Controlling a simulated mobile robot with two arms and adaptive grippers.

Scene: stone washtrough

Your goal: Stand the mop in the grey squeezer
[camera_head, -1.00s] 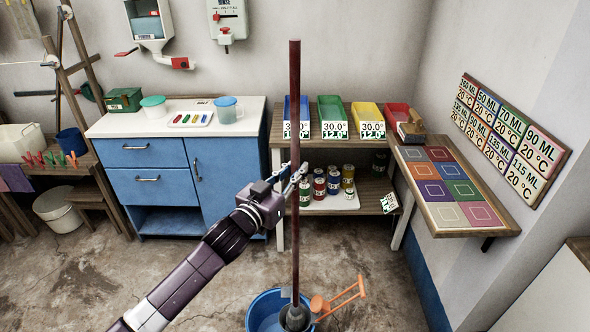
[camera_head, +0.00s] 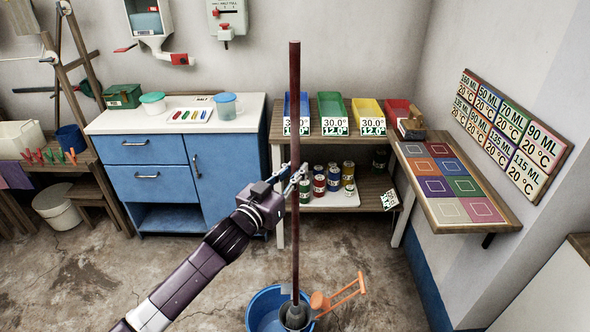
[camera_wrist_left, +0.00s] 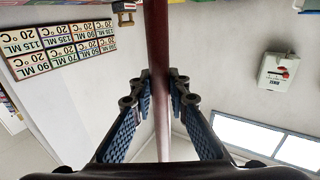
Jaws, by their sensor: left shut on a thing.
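The mop shows as a long dark red handle (camera_head: 295,110) standing upright in the head view. My left gripper (camera_head: 297,180) is shut around the handle at about mid-height. In the left wrist view the handle (camera_wrist_left: 157,60) runs between the two fingers (camera_wrist_left: 160,95). The handle's lower end meets the grey squeezer (camera_head: 295,317) at the right side of a blue bucket (camera_head: 262,308) on the floor. The mop head cannot be made out there, and the bottom of the bucket is cut off by the picture edge. My right gripper is not in view.
An orange part with a lever (camera_head: 345,292) juts out right of the bucket. A blue cabinet (camera_head: 150,185) and a wooden shelf (camera_head: 350,147) with coloured trays and jars stand behind. Floor around the bucket is clear.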

